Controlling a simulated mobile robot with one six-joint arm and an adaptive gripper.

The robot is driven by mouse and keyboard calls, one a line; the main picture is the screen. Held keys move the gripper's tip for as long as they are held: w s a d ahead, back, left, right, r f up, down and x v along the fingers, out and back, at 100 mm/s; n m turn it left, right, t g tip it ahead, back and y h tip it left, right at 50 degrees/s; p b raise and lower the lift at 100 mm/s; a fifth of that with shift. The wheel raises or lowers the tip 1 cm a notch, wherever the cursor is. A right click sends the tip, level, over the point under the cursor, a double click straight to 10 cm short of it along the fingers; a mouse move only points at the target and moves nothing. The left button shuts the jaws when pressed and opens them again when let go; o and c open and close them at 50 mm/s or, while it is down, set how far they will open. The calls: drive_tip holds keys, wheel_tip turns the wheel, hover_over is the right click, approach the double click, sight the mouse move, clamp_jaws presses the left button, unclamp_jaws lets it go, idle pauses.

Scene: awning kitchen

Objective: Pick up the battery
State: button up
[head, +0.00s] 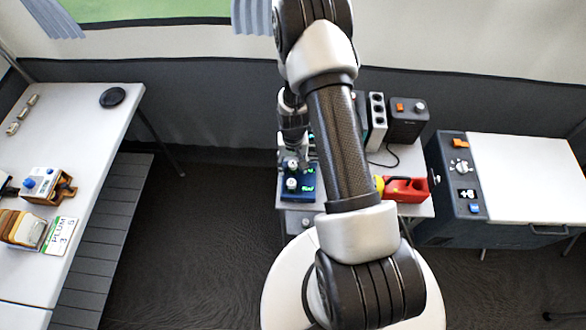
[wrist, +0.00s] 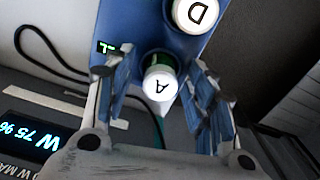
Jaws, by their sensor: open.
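Two white-capped batteries stand in a blue charger (head: 301,196) on the small table. The charger also shows in the wrist view (wrist: 125,32). The cap of one battery (wrist: 160,82) bears the letter A, and the cap of the other battery (wrist: 196,13) bears D. In the wrist view my gripper (wrist: 160,68) is open, with a finger on either side of the A cap. I cannot tell whether the fingers touch it. The D cap lies beyond the fingertips. In the head view my gripper is partly hidden by my arm, just behind the charger.
A red and yellow item (head: 406,189), a grey socket strip (head: 376,122) and a dark box (head: 408,121) stand on the same table. A dark cable (wrist: 45,60) runs beside the charger. A chest-like unit (head: 455,190) stands to the right, a white table (head: 85,130) to the left.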

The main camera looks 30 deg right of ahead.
sight(293, 163)
drive_tip(key=c, duration=1.1)
drive_tip(key=shift+r, duration=0.1)
wheel_tip(293, 163, up, 20)
drive_tip(key=p, duration=0.4)
drive_tip(key=shift+p, duration=0.4)
